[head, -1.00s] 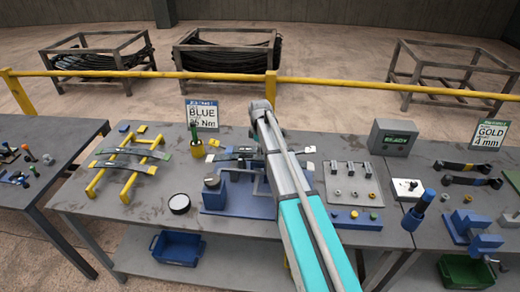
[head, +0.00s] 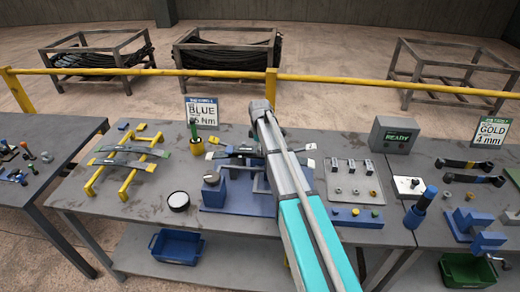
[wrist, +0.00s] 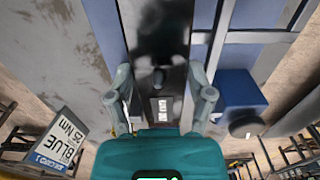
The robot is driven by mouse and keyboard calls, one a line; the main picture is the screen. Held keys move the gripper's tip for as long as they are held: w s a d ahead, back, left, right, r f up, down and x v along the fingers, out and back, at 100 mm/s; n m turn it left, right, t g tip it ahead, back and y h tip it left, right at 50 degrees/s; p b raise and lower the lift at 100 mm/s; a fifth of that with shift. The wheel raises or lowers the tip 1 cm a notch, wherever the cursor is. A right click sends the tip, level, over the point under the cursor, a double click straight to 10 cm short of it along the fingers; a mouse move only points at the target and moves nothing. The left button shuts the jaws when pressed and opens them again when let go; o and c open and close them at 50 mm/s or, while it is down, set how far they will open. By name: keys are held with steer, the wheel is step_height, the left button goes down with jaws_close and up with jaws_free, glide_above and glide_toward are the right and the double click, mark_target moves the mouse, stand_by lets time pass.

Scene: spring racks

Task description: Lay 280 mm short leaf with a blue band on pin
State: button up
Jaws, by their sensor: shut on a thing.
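A dark leaf (wrist: 158,35) lies between the two fingers of my gripper (wrist: 160,78) in the wrist view. The fingers are shut on it from both sides. It has a small white label and a dark round peg-like part (wrist: 157,80) at its middle; I cannot tell whether that is the pin through the leaf. In the head view, the leaf's left part (head: 236,152) shows above the blue fixture (head: 232,200), and my arm covers its middle and my gripper. Its blue band is not clearly visible. I cannot tell whether the leaf touches the fixture.
Yellow rack (head: 127,178) holds other leaves at the left. A black-rimmed white disc (head: 178,201) and a yellow cup (head: 197,147) with a green-handled tool stand nearby. A grey plate (head: 354,182) with small parts lies right of my arm. A READY box (head: 392,135) stands at the back.

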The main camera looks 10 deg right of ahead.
steer(key=shift+f+b, duration=0.3)
steer(key=shift+f, duration=0.05)
stand_by(0.4)
steer(key=o, duration=1.2)
steer(key=shift+o, duration=0.2)
steer(key=shift+r, duration=0.15)
steer(key=shift+r+p, duration=3.4)
steer(key=shift+p, duration=0.15)
steer(key=shift+s, duration=0.1)
steer(key=s+f+m+b, duration=0.2)
steer(key=s+m, duration=0.5)
steer(key=s, duration=0.7)
steer(key=s+f+m+b, duration=0.3)
steer(key=s+m, duration=0.4)
steer(key=s, duration=0.7)
steer(key=shift+s+d+f+m, duration=0.2)
steer(key=shift+s+d+m, duration=0.1)
steer(key=shift+s+d, duration=0.05)
